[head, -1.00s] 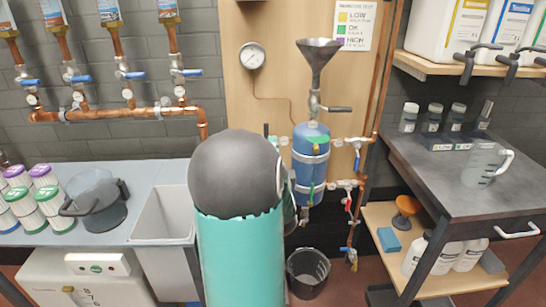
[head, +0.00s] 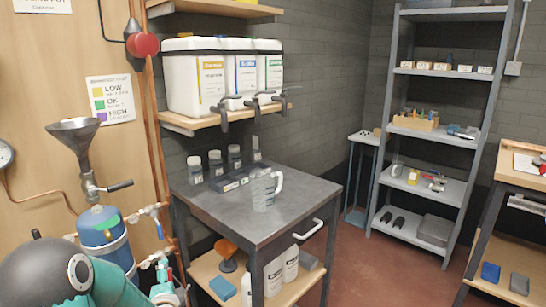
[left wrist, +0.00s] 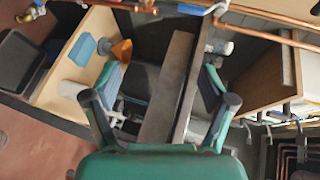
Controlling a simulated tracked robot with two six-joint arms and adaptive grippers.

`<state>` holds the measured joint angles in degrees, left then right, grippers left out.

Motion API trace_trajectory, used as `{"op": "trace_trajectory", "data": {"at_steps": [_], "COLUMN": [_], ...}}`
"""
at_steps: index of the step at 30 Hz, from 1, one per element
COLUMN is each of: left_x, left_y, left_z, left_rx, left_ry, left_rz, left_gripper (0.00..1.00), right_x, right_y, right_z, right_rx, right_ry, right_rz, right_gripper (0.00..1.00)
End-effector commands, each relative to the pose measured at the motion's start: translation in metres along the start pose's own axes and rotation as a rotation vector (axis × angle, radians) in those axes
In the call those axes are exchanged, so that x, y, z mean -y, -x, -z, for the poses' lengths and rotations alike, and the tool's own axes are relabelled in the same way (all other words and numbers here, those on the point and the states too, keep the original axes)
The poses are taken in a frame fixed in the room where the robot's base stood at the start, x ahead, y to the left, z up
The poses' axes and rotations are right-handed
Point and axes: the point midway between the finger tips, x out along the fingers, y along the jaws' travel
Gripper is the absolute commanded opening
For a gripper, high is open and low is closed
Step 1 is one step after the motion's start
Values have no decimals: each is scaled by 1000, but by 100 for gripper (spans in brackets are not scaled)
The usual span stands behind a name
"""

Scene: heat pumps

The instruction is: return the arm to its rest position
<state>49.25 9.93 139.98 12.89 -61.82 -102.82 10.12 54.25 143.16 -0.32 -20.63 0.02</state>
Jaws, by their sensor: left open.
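My left arm shows at the lower left of the head view as a dark grey rounded joint with teal parts. Its left gripper (head: 165,278) is partly in view there, in front of the blue tank's piping. In the left wrist view the two teal and dark fingers of the left gripper (left wrist: 163,68) are spread wide, with nothing between them but the background. My right arm and gripper are out of view.
A grey-topped workbench (head: 215,205) with a clear jug (head: 265,190) stands right of the piping. White canisters (head: 205,84) sit on a wall shelf above it. A blue tank (head: 105,236) with a funnel (head: 75,132) is close to my arm. Open floor (head: 365,268) lies to the right.

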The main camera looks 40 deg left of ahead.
Motion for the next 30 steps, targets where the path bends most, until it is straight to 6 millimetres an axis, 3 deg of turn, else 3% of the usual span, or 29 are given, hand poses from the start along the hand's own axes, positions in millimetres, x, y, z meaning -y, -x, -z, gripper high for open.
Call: {"op": "trace_trajectory", "data": {"at_steps": [1, 3, 8, 12, 15, 19, 23, 26, 30], "left_x": [-27, -62, -144, -218, -271, -337, -389, -405, -409], "left_y": [1, 7, 44, 98, 147, 220, 286, 308, 323], "left_z": [34, 75, 160, 216, 242, 253, 234, 214, 200], "left_rx": [-74, -162, -344, -459, -498, -462, -273, -77, 153], "left_ry": [-4, 2, 39, 86, 120, 169, 250, 346, 480], "left_rz": [-61, -144, -362, -594, -787, -1068, -1341, -1459, -1529], "left_gripper": [83, 83, 83, 83, 83, 83, 83, 83, 83], "right_x": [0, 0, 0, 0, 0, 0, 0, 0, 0], "right_y": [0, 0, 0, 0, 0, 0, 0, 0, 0], "right_z": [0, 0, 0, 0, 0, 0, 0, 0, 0], "right_rx": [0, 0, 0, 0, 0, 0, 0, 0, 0], "right_ry": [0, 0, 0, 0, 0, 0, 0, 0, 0], "right_rz": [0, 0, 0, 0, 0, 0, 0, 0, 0], "right_gripper": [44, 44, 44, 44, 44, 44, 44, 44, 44]}}
